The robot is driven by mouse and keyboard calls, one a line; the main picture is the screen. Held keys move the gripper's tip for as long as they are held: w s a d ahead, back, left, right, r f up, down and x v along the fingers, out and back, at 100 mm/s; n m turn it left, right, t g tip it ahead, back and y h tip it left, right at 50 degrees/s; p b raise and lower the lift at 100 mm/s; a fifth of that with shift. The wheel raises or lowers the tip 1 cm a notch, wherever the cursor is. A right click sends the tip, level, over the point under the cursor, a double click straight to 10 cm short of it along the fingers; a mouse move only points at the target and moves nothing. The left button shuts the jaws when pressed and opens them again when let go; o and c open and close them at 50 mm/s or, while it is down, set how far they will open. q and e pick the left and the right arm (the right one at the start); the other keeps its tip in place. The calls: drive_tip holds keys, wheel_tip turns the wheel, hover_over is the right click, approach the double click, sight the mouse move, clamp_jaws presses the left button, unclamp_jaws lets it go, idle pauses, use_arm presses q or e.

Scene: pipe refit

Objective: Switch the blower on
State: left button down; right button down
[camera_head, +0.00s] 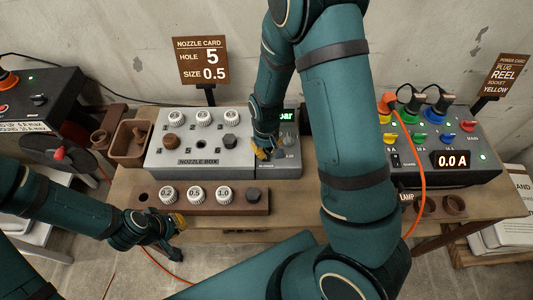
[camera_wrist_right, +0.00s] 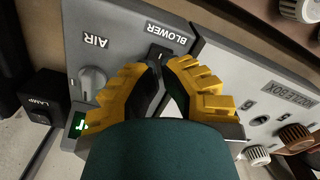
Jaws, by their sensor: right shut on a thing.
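The blower switch (camera_wrist_right: 158,52) is a small black switch beside the BLOWER label on a grey panel (camera_head: 288,171). Which way it is set cannot be told. My right gripper (camera_wrist_right: 163,66) has its yellow and black fingertips closed together at the switch. In the head view my right gripper (camera_head: 265,152) reaches down to the panel, and its fingers hide the switch there. My left gripper (camera_head: 178,238) is low at the left, in front of the nozzle rack, with its fingers apart and empty.
The AIR knob (camera_wrist_right: 92,80) sits beside the switch, and a LAMP box (camera_wrist_right: 43,97) stands close by. The nozzle box (camera_head: 190,158) adjoins the panel. A nozzle rack (camera_head: 235,208) lies in front. A power unit (camera_head: 440,145) with an orange cable (camera_head: 420,165) stands at right.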

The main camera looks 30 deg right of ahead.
sight(266, 158)
drive_tip(key=shift+f+b, duration=1.45)
drive_tip(key=shift+f, duration=0.3)
idle(1.3)
drive_tip(key=shift+r, duration=0.15)
drive_tip(key=shift+r+p, duration=2.85)
drive_tip(key=shift+r, duration=0.55)
